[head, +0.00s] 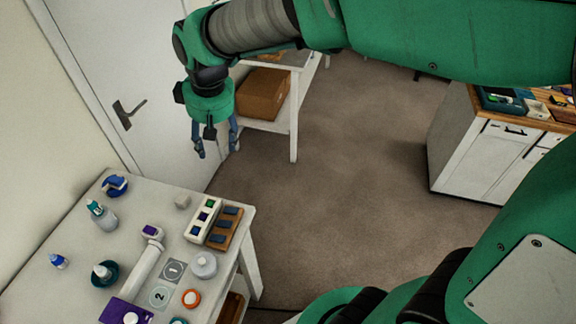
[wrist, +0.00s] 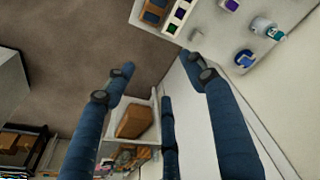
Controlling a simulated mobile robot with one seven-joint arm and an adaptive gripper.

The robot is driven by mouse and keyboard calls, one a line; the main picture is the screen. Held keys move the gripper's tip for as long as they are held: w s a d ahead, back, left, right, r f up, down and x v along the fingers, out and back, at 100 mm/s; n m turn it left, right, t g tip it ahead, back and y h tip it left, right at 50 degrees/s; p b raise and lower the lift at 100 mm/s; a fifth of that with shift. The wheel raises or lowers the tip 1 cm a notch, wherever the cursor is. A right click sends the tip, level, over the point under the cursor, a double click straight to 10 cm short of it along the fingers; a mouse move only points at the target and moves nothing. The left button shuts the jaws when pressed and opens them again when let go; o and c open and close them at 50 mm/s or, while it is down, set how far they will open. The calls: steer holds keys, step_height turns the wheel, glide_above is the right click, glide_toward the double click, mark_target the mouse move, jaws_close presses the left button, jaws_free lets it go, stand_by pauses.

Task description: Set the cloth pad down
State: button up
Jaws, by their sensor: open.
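My gripper (head: 217,151) points down beyond the table's far edge in the head view.
The table carries a white tray with coloured squares (head: 203,220), a brown rack with blue blocks (head: 226,229), bottles (head: 104,217) and a blue tape dispenser (head: 115,185). A door stands behind, and a shelf with a cardboard box (head: 264,94). Open floor lies right.

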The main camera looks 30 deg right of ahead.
steer(key=s+d+r+m+t, duration=0.1)
steer(key=s+d, duration=0.3)
steer(key=s, duration=0.7)
steer(key=s+d+r+m+t, duration=0.1)
steer(key=s+d+r+m, duration=0.2)
steer(key=s, duration=0.8)
steer(key=shift+s+d+r+m+t+h, duration=0.3)
steer(key=shift+d+r+t, duration=0.1)
steer(key=shift+d, duration=0.8)
steer(key=shift+f+b, duration=0.65)
